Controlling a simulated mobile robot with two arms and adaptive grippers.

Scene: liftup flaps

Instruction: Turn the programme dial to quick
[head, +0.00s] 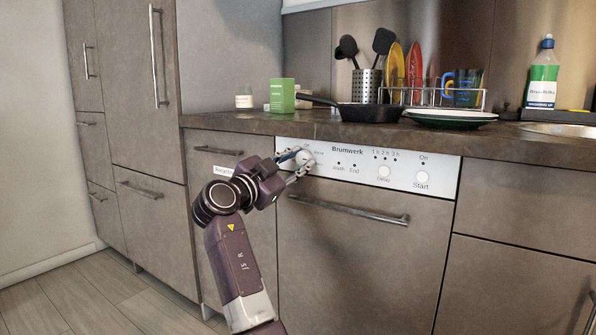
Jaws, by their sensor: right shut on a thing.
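The programme dial (304,158) is a round white knob at the left end of the white Brumwerk dishwasher panel (347,174). Small lettering surrounds it, partly hidden by the fingers and too small to read surely. My right gripper (300,161) reaches it from the left, with its fingertips shut on the dial. Which mark the dial points to cannot be told. My left gripper is not in view.
The dishwasher door handle (348,209) is below. A black pan (370,112), green box (283,95) and dish rack (430,97) stand on the worktop (240,122) above.

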